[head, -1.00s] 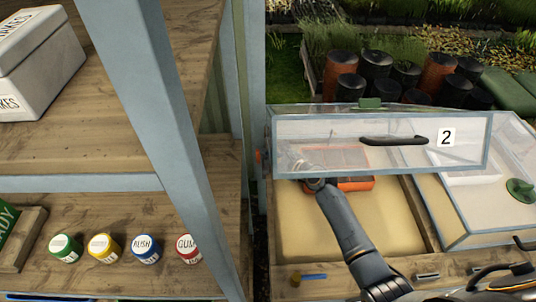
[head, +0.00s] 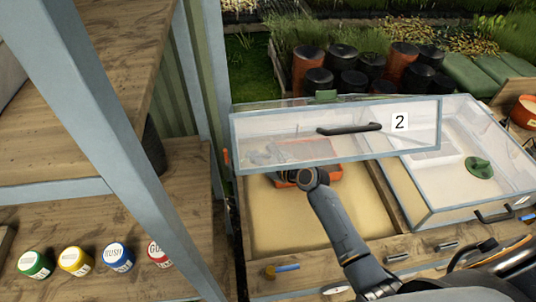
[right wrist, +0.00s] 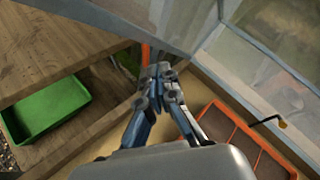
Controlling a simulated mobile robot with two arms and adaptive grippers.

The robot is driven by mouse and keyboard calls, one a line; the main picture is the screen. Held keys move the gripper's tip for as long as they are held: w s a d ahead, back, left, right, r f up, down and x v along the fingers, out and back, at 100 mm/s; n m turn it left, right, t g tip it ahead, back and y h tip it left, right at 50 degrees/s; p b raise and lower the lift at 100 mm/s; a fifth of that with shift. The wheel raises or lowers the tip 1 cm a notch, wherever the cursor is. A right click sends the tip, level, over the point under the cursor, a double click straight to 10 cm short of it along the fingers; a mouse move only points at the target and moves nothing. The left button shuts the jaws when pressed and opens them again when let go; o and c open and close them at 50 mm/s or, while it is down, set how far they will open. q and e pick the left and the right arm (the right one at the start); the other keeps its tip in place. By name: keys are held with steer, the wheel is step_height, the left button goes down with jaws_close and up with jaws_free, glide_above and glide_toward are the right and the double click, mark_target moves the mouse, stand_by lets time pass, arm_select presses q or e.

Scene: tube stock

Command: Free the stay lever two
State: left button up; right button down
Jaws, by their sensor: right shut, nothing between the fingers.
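The clear-glazed lid marked 2 (head: 400,121) stands raised over a sand-coloured bed, its black handle (head: 349,129) toward me. A small orange upright piece (head: 227,157) at the lid's left side looks like the stay lever. An orange strip (right wrist: 146,53) shows just beyond my fingertips in the right wrist view. My right gripper (head: 262,155) is behind the lid's glazing near its left end. In the right wrist view the gripper (right wrist: 160,72) is shut and empty, its tips close to the strip; I cannot tell whether they touch. My left gripper is not in view.
An orange tray (head: 326,173) lies in the bed beneath my right arm. A wooden shelf (head: 75,222) with several paint pots and a blue-grey post (head: 135,135) stand left. A second glazed lid (head: 465,165) lies right. A green tray (right wrist: 45,108) sits left in the wrist view.

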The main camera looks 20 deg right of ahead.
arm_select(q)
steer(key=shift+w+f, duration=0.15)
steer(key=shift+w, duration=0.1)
arm_select(e)
steer(key=s+d+r, duration=0.3)
steer(key=shift+s+r, duration=0.25)
steer(key=shift+s, duration=0.05)
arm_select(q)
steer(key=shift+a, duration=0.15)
